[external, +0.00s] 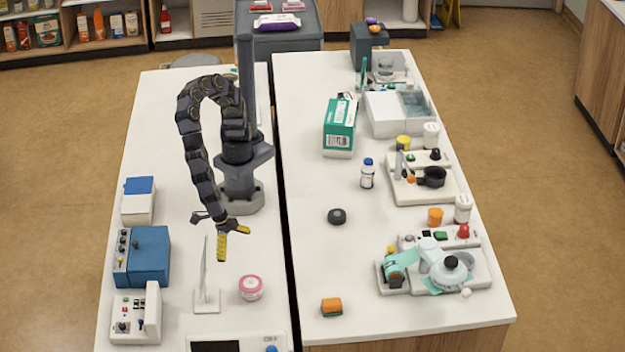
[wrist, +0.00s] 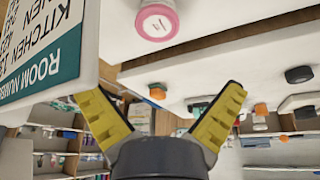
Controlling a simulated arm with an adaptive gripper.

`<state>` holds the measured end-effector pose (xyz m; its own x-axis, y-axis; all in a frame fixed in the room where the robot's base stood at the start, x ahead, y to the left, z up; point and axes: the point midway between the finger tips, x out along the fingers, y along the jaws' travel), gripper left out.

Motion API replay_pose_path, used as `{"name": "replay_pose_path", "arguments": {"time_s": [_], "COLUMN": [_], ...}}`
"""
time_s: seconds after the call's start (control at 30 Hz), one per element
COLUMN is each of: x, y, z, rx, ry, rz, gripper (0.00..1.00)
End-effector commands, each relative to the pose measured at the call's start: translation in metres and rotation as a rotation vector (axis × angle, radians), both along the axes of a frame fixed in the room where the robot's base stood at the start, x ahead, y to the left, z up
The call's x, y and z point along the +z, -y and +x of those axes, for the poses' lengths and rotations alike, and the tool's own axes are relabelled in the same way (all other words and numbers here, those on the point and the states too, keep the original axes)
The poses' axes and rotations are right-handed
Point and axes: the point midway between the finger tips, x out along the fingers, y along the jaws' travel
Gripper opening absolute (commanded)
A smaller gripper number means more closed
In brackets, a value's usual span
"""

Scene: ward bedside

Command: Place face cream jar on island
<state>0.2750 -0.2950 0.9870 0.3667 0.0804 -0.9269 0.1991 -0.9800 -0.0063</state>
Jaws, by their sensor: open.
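The face cream jar (external: 251,288), white with a pink lid, stands upright on the left white counter (external: 150,90), near its inner edge. In the wrist view the jar (wrist: 156,22) shows at the top, beyond my fingers and apart from them. My gripper (external: 232,240) has yellow finger pads and is open and empty. It hangs above the left counter, behind the jar in the external view. In the wrist view the open fingers (wrist: 162,95) are spread wide with nothing between them. The right white counter (external: 310,260), likely the island, lies across a narrow dark gap.
A sign on a stand (external: 206,280) is close left of the jar; its face (wrist: 45,45) fills the wrist view's left. Blue equipment (external: 148,256) stands further left. The right counter holds a black puck (external: 337,216) and an orange-green block (external: 332,307), with free room between them.

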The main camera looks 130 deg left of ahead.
Motion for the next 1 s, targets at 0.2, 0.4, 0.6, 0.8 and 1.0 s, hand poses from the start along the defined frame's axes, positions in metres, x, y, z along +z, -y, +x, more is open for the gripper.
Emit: {"name": "replay_pose_path", "arguments": {"time_s": [0.2,0.4,0.6,0.8,1.0], "x": [0.052,0.109,0.143,0.154,0.156], "y": [-0.087,-0.206,-0.273,-0.292,-0.295], "z": [0.025,-0.008,-0.085,-0.144,-0.160], "rx": [0.079,0.101,-0.009,-0.143,-0.195], "ry": [-0.075,-0.270,-0.440,-0.520,-0.539], "rz": [0.056,0.071,0.004,-0.050,-0.061], "gripper": [1.00,1.00,1.00,1.00,1.00]}}
